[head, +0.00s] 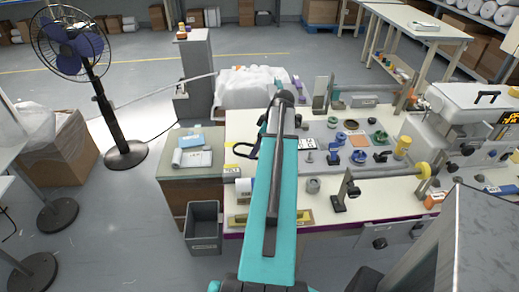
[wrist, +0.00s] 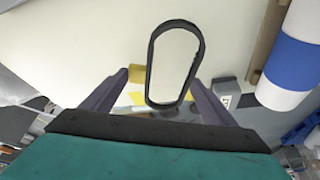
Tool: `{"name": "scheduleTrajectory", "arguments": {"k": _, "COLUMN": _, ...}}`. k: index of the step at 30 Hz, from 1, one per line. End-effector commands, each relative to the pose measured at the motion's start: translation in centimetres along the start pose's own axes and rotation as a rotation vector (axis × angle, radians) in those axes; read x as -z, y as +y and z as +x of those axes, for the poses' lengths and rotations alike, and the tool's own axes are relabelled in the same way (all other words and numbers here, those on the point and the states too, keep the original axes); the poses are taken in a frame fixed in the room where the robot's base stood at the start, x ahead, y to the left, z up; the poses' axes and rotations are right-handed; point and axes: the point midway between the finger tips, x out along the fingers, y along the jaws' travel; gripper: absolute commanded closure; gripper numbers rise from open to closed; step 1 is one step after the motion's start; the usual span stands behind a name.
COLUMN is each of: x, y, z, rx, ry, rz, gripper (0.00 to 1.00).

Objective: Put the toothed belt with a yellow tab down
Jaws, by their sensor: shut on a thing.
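The toothed belt (wrist: 151,62) is a long black oval loop in the wrist view, standing out past my fingertips, with the pale table top behind it. A mustard-yellow tab (wrist: 137,74) shows at its left side, by the left finger. My gripper (wrist: 160,92) is shut on the belt, though the exact contact is hard to see. In the head view the belt (head: 240,151) is a small dark loop left of my teal arm, over the workbench's left part. My fingers are mostly hidden there. I cannot tell whether the belt touches the table.
The workbench (head: 330,215) holds rings, spools and small fixtures right of my arm. A blue and white roll (wrist: 292,65) stands right of the gripper in the wrist view. A cabinet with papers (head: 193,158) and a grey bin (head: 203,225) are at the left.

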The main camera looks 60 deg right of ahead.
Motion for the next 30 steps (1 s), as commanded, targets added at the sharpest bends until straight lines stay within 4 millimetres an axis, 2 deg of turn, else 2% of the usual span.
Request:
{"name": "scheduleTrajectory", "arguments": {"k": 12, "x": -1.2, "y": 0.0, "z": 2.7, "rx": 0.001, "ry": 0.000, "rz": 0.000, "gripper": 0.47}}
{"name": "scheduleTrajectory", "arguments": {"k": 27, "x": -1.5, "y": 0.0, "z": 3.4, "rx": 0.000, "ry": 0.000, "rz": 0.001, "gripper": 0.47}}
{"name": "scheduleTrajectory", "arguments": {"k": 28, "x": -1.5, "y": 0.0, "z": 3.4, "rx": 0.000, "ry": 0.000, "rz": 0.001, "gripper": 0.19}}
{"name": "scheduleTrajectory", "arguments": {"k": 30, "x": -1.4, "y": 0.0, "z": 3.3, "rx": 0.000, "ry": 0.000, "rz": 0.001, "gripper": 0.07}}
